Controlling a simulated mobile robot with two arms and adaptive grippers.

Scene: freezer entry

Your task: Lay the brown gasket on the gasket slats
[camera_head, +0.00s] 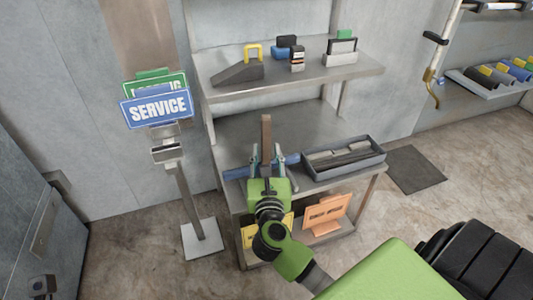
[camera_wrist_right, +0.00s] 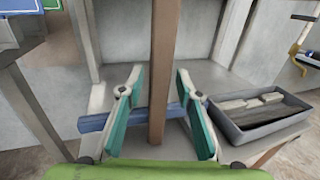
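The brown gasket (camera_head: 266,133) is a long, narrow strip that stands up between the fingers of my right gripper (camera_head: 267,155). In the right wrist view the gasket (camera_wrist_right: 164,65) runs from the top edge down between the two teal pads. The right gripper (camera_wrist_right: 160,74) is open around it, with gaps beside the strip; its right fingertip appears close to it. Grey slats (camera_head: 340,155), which look like the gasket slats, lie in a dark tray on the lower shelf, right of the gripper. They also show in the right wrist view (camera_wrist_right: 250,102). My left gripper is not in view.
A blue bar (camera_head: 236,173) lies on the shelf behind the right gripper. The tray's raised rim (camera_head: 349,169) is close on the right. The upper shelf (camera_head: 300,80) holds several small items. A service sign (camera_head: 157,108) stands at left. Orange panels (camera_head: 326,212) are below.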

